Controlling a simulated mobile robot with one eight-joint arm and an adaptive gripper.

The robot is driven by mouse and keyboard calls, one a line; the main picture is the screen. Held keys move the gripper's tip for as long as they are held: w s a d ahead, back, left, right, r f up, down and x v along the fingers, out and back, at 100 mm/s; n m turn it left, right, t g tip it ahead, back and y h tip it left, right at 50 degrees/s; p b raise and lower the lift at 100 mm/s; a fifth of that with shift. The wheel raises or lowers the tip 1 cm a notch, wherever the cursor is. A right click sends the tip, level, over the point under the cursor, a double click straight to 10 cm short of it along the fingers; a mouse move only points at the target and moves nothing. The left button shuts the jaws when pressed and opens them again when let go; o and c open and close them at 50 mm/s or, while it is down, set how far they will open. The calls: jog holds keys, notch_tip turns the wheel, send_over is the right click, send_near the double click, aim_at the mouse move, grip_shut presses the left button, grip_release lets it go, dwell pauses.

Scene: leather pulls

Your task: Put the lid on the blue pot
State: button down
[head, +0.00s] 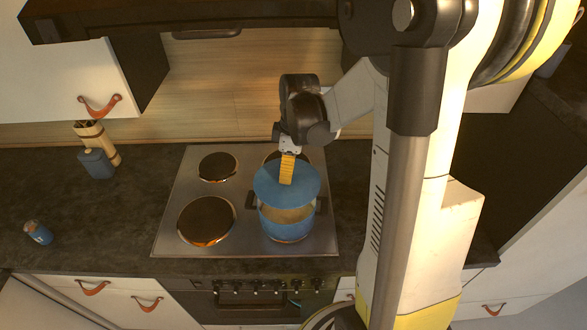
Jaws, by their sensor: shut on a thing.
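The blue pot (286,227) stands on the front right burner of the cooktop, with dark side handles and a pale inside showing at the front. The blue lid (272,188) is above the pot, covering the back part of its opening from this view. My gripper (287,172) points down over the lid and is shut on it at about its middle. The lid's knob is hidden by the yellow fingers. A gap shows between the lid's front edge and the pot's front rim. I cannot tell whether the lid touches the pot at the back.
The steel cooktop (168,236) has bare burners at left (206,221) and back left (218,167). A blue canister (97,163), a utensil holder (101,142) and a small blue jar (38,232) stand on the dark counter (95,215). A range hood overhangs above.

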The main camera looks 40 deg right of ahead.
jog(key=shift+f, duration=0.1)
jog(key=shift+w+a+f+b, duration=0.1)
jog(key=shift+a+f+b, duration=0.1)
jog(key=shift+f+b, duration=0.55)
jog(key=shift+d+f+b, duration=0.1)
jog(key=shift+f+b, duration=1.65)
jog(key=shift+f, duration=0.7)
jog(key=shift+f+b, duration=0.25)
jog(key=shift+b, duration=0.1)
jog(key=shift+f+b, duration=0.25)
jog(key=shift+b, duration=0.05)
jog(key=shift+f, duration=0.15)
jog(key=c, duration=1.1)
grip_release()
jog(key=shift+c, duration=0.2)
